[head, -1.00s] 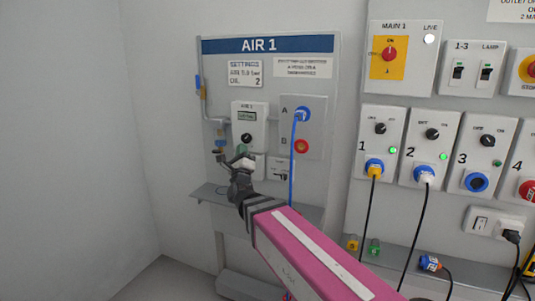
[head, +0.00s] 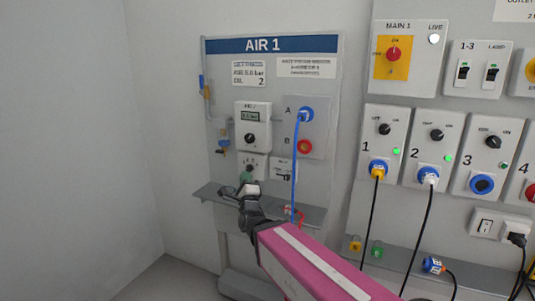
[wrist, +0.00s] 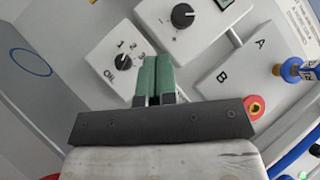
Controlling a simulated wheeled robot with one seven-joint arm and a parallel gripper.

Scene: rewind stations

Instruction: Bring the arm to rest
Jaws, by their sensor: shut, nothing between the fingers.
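My gripper (head: 246,174) is in front of the lower left part of the AIR 1 panel (head: 225,105), above the grey shelf. Its two green fingers are together and empty in the wrist view (wrist: 154,78). They overlap a box with a numbered OIL knob (wrist: 122,62), which lies just left of the fingertips in that view. My pink arm reaches in from the bottom of the head view. I cannot tell whether the fingertips touch the box.
A gauge box with a black knob (head: 252,128) sits above the fingers. A blue hose (head: 294,170) hangs from outlet A, right of my gripper. The grey shelf (head: 312,214) juts out below. Numbered outlet panels (head: 383,140) with cables stand to the right. The left wall side is clear.

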